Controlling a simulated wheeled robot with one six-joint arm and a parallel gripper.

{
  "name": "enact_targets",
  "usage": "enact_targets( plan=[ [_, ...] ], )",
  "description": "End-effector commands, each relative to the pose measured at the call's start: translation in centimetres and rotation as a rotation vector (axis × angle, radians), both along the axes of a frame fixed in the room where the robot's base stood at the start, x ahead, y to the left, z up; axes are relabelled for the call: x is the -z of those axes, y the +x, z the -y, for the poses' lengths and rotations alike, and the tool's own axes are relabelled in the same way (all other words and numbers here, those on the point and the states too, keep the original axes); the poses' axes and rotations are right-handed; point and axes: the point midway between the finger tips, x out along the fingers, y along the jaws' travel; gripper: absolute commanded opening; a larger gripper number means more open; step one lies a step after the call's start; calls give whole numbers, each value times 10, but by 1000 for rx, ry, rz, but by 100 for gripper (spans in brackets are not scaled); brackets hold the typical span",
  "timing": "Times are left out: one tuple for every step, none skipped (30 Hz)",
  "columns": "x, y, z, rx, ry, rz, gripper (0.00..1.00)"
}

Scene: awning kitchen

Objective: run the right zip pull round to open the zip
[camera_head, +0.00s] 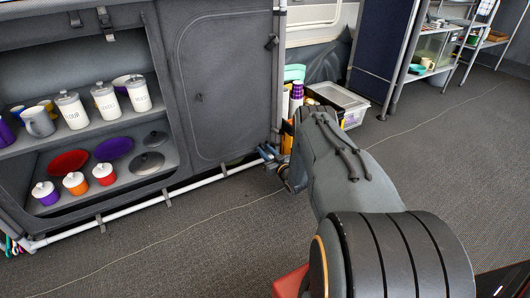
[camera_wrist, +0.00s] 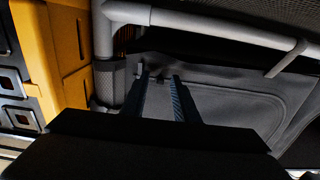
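The grey fabric door panel (camera_head: 225,85) stands closed in the head view, with a rounded seam line around it. In the wrist view the grey panel (camera_wrist: 225,105) fills the space beyond the fingers, with its curved seam at the right. My gripper (camera_head: 270,155) is low by the panel's bottom right corner, partly hidden by my arm. In the wrist view my gripper (camera_wrist: 161,77) shows two separate fingers, with grey fabric visible between them. A small dark piece lies at the left fingertip; I cannot tell whether it is the zip pull or whether it touches.
A white pole (camera_head: 160,200) runs along the cupboard's base, and a grey pole (camera_wrist: 104,40) stands close beside the fingers. A yellow block (camera_wrist: 50,60) is at the left of the wrist view. A clear crate (camera_head: 340,102) stands behind my arm. Open carpet (camera_head: 160,255) lies in front.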

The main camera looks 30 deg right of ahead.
Motion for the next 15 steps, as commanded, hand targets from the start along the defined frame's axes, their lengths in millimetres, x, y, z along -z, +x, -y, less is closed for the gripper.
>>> enact_targets(
  plan=[
    [0, 0, 0, 0, 0, 0, 27],
    [0, 0, 0, 0, 0, 0, 26],
    [0, 0, 0, 0, 0, 0, 19],
    [0, 0, 0, 0, 0, 0, 14],
    [0, 0, 0, 0, 0, 0, 9],
    [0, 0, 0, 0, 0, 0, 2],
    [0, 0, 0, 0, 0, 0, 0],
    [0, 0, 0, 0, 0, 0, 0],
    [0, 0, 0, 0, 0, 0, 0],
    [0, 0, 0, 0, 0, 0, 0],
    [0, 0, 0, 0, 0, 0, 0],
    [0, 0, 0, 0, 0, 0, 0],
    [0, 0, 0, 0, 0, 0, 0],
    [0, 0, 0, 0, 0, 0, 0],
    [0, 0, 0, 0, 0, 0, 0]
  ],
)
